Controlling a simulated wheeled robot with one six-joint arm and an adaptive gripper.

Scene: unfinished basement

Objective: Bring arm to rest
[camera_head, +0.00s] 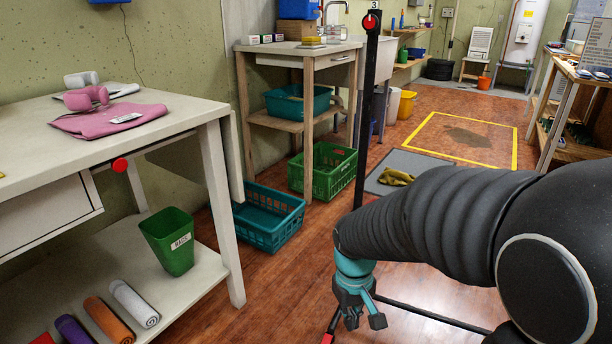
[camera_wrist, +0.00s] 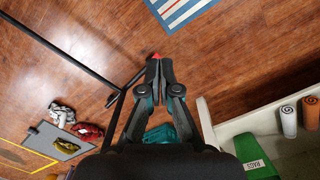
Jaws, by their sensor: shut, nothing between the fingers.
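My arm reaches in from the right edge of the head view. My gripper (camera_head: 352,318) hangs at its end, pointing down above the wooden floor, to the right of the white table. In the wrist view my gripper (camera_wrist: 158,66) has its two fingers together at the tips. It is shut and holds nothing. Part of the floor and a thin black bar behind the arm are hidden.
A white table (camera_head: 30,137) with a pink cloth (camera_head: 107,118) and a green rags bin (camera_head: 168,242) stands left. A teal crate (camera_head: 268,217) and a green crate (camera_head: 322,172) sit on the floor. A black post (camera_head: 366,120) stands close behind my gripper. A grey mat (camera_head: 408,162) lies beyond.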

